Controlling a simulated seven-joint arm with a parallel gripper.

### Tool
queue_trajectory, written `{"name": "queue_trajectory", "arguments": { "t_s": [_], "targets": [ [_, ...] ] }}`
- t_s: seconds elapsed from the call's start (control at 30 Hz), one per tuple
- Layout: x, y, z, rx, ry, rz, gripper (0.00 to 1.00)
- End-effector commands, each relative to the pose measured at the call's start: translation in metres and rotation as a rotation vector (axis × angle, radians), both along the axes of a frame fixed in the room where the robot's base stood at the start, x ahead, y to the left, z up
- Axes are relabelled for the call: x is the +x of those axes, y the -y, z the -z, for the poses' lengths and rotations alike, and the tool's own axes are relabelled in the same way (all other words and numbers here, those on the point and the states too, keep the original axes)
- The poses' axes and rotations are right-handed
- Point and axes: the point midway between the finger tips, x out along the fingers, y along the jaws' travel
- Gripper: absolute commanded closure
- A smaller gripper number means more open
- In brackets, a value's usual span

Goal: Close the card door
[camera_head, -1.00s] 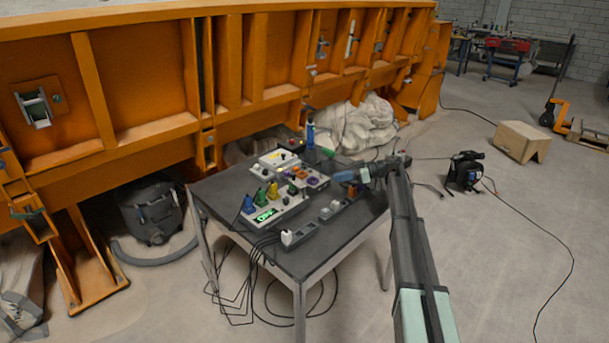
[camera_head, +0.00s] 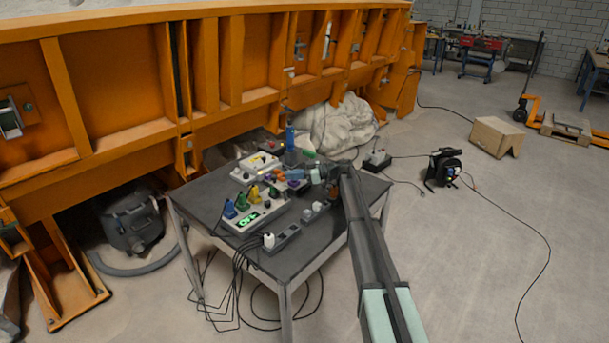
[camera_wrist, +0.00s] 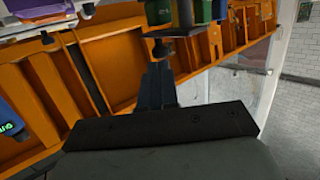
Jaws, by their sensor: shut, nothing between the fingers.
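I cannot make out the card door in either view. Small instrument boxes stand on the dark table (camera_head: 215,195). One is a white box with a green display (camera_head: 248,219) and coloured connectors. A second pale box (camera_head: 256,163) stands behind it. My gripper (camera_head: 318,175) is over the right rear of the table, close to the boxes, and hides part of what lies there. In the wrist view my gripper (camera_wrist: 157,85) is shut and empty. Green connectors (camera_wrist: 200,10) show at the top of that view, apart from the fingertips.
A tall blue-topped item (camera_head: 290,138) stands at the table's back edge. A grey power strip (camera_head: 280,238) lies near the front edge, with cables hanging down. The orange sandbed wall (camera_head: 110,95) runs behind. A black cable reel (camera_head: 442,168) stands on the floor, with open floor around it.

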Motion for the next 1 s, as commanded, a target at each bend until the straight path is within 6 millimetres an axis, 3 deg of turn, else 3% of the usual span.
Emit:
{"name": "queue_trajectory", "arguments": {
  "t_s": [0.23, 0.73, 1.0],
  "targets": [
    [0.003, -0.025, 0.004, 0.0, 0.0, -0.001, 1.0],
    [0.004, -0.031, 0.005, 0.0, 0.0, 0.0, 1.0],
    [0.004, -0.046, 0.007, 0.0, 0.0, -0.001, 1.0]
  ]
}}
